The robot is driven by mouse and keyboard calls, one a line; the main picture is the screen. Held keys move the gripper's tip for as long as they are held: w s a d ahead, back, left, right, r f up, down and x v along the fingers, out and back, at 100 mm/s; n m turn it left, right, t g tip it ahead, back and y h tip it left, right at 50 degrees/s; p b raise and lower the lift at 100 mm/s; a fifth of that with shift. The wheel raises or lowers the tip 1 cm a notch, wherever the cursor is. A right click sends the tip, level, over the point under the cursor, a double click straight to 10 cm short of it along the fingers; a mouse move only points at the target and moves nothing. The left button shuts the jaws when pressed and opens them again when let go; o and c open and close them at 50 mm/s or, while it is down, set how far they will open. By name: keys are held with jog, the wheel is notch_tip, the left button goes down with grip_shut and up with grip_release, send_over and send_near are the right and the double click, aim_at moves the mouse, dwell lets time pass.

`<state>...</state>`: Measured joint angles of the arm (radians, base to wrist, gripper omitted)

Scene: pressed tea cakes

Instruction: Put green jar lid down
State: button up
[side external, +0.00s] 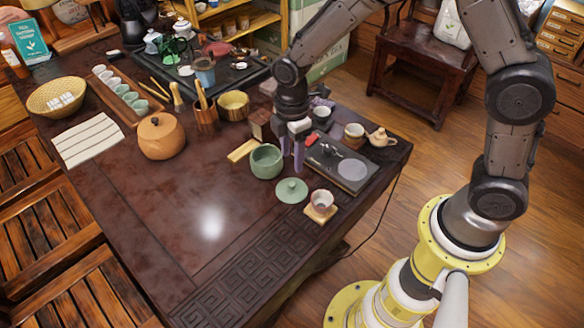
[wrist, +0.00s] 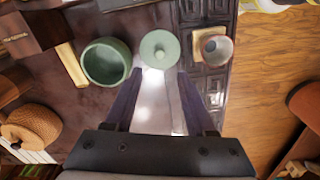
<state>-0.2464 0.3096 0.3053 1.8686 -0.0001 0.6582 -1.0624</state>
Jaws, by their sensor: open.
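The green jar lid (side external: 291,191) lies flat on the dark table, knob up, in front of the open green jar (side external: 266,161). In the wrist view the lid (wrist: 160,48) is just beyond my fingertips, roughly centred between them, and the jar (wrist: 106,62) stands left of it with its mouth uncovered. My gripper (side external: 291,165) points down behind the lid, beside the jar, with its purple fingers apart. The fingers (wrist: 159,78) hold nothing in the wrist view. I cannot tell their exact height above the table.
A cup on a wooden coaster (side external: 320,206) stands right of the lid. A flat dark device with a grey disc (side external: 352,170) lies behind it. A wooden block (side external: 242,150) is left of the jar.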

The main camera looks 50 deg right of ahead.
jog(key=shift+r, duration=1.55)
jog(key=s+d+r+m+t, duration=0.1)
jog(key=s+d+r+m, duration=0.2)
jog(key=r, duration=0.3)
jog(key=s+d+r+m+t, duration=0.1)
jog(key=s+d+r+m, duration=0.15)
jog(key=s+r, duration=0.2)
jog(key=s+d+r+m+t, duration=0.1)
jog(key=s+d+r+m, duration=0.1)
jog(key=s, duration=0.4)
jog(key=s+d+r+m+t, duration=0.2)
jog(key=s+r+m, duration=0.1)
jog(key=s+m, duration=0.4)
jog(key=shift+s+r+t, duration=0.3)
jog(key=shift+r, duration=0.1)
jog(key=shift+m, duration=0.25)
